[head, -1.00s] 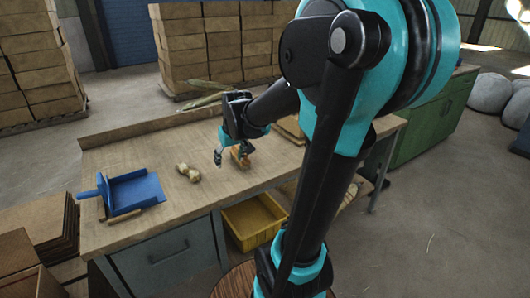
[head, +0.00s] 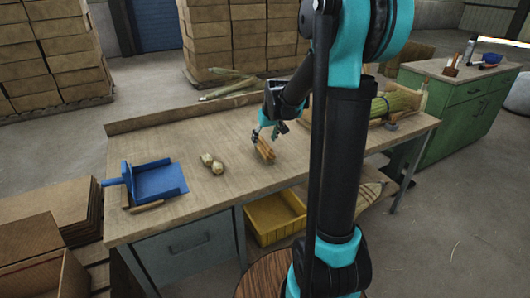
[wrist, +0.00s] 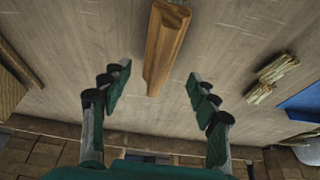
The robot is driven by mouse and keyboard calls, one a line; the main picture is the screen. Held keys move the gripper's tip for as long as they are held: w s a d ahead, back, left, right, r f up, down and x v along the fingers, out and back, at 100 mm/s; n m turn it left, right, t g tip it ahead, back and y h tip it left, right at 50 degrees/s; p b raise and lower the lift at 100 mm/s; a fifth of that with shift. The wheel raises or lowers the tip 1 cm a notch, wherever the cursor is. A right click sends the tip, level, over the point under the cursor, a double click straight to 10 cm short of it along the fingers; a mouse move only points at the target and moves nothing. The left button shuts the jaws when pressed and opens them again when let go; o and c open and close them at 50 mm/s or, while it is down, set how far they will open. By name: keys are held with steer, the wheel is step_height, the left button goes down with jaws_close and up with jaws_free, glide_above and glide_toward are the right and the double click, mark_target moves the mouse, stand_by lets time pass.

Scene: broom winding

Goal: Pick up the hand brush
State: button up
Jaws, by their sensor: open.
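A wooden, bar-shaped piece that looks like the hand brush (head: 265,148) lies on the workbench near its middle. In the wrist view the hand brush (wrist: 164,45) runs lengthwise, its near end between the lines of my two fingers; no bristles can be made out. My gripper (head: 268,132) is just behind and above it in the head view. In the wrist view my gripper (wrist: 159,70) is open, with a finger on each side and a clear gap to the wood on both sides. Nothing is held.
A blue dustpan (head: 160,181) with a wooden strip at its front lies at the bench's left. A small tied bundle (head: 212,163) lies between dustpan and brush. Long stalks (head: 230,88) lie at the back edge. A yellow bin (head: 275,216) is below.

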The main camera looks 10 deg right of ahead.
mark_target(263, 147)
steer(key=shift+x, duration=3.25)
steer(key=shift+s+d, duration=0.1)
steer(key=shift+d, duration=0.05)
steer(key=shift+c, duration=0.6)
steer(key=c, duration=1.2)
